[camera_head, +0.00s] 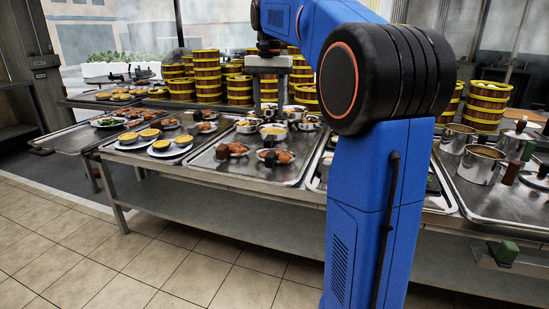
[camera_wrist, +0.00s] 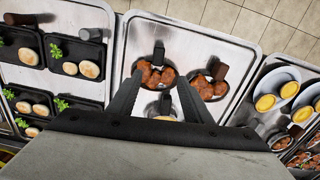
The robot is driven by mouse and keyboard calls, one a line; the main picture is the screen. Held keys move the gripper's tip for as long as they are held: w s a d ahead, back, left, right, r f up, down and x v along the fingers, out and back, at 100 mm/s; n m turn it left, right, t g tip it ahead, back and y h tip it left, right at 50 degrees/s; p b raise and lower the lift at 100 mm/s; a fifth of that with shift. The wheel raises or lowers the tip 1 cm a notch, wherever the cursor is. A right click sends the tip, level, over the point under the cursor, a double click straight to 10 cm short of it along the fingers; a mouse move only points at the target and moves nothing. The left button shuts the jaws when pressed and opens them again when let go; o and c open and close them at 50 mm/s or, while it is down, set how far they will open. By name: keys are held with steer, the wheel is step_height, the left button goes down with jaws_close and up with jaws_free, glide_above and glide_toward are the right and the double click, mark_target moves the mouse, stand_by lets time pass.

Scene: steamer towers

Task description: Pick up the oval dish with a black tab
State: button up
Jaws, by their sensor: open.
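A dish of brown meat pieces with a black tab (camera_wrist: 156,76) lies on a steel tray (camera_wrist: 190,40), between and just beyond my fingertips in the wrist view. A second such dish (camera_wrist: 208,89) lies to its right, outside the fingers. In the head view the two dishes (camera_head: 231,150) (camera_head: 276,157) sit near the tray's front. My gripper (camera_wrist: 158,76) is open and empty, pointing down above the tray; it also shows in the head view (camera_head: 268,104). Part of a third, metal dish (camera_wrist: 160,108) shows between the fingers, partly hidden by the gripper body.
Black dishes with buns and greens (camera_wrist: 80,58) fill the tray on the wrist view's left. Plates of yellow tarts (camera_wrist: 270,100) stand on the right. In the head view, steel pots (camera_head: 272,131) stand behind the dishes and bamboo steamer towers (camera_head: 208,75) farther back.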

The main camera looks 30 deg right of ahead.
mark_target(271, 153)
step_height(271, 153, down, 12)
steer(key=shift+r, duration=0.1)
steer(key=shift+s+d+f, duration=0.1)
steer(key=shift+f, duration=1.25)
steer(key=shift+s+d+f, duration=0.1)
steer(key=shift+f, duration=1.25)
jaws_close()
